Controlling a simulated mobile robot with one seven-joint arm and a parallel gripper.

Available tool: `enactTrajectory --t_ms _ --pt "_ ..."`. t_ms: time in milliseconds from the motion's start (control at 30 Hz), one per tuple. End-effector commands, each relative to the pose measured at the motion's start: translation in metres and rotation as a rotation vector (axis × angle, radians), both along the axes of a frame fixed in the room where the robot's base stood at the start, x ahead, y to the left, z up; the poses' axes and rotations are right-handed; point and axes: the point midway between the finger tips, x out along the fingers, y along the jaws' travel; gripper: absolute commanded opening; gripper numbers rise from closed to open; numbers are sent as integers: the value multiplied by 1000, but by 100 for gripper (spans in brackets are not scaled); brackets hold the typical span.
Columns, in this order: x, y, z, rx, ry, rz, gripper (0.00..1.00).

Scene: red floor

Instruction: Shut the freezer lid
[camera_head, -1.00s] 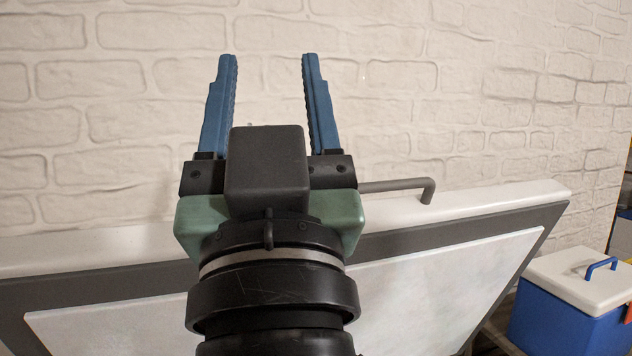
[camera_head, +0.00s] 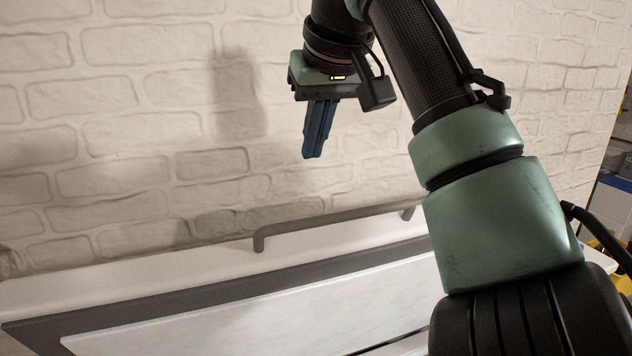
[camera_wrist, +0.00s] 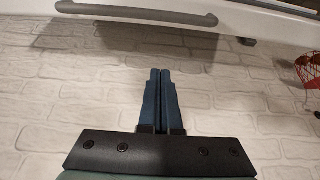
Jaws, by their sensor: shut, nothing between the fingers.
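The freezer lid (camera_head: 150,265) stands raised and tilted in front of the brick wall, its pale inner panel (camera_head: 240,318) and dark seal facing me in the head view. A grey bar handle (camera_head: 335,221) is fixed along its upper edge. The handle (camera_wrist: 136,14) and the white lid edge (camera_wrist: 265,22) also show at the top of the wrist view. My gripper (camera_head: 313,155) points down above the handle in the head view, apart from it. Its blue fingers (camera_wrist: 160,72) are together and empty. My arm covers the lid's right part.
A brick wall (camera_head: 130,120) rises behind the lid. At the far right are a blue item (camera_head: 612,205) and something yellow, partly hidden by my arm. A red wire basket (camera_wrist: 311,72) shows at the right of the wrist view.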

Motion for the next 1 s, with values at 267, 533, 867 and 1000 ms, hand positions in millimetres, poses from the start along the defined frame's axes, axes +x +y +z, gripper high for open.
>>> enactTrajectory --t_ms 267,533,867,1000 --pt "6 -3 -17 -2 31 -10 0" --pt "32 5 -67 -2 30 -10 0" --pt "21 1 -89 -2 23 -9 0" --pt "11 -2 -90 -2 24 -10 0"
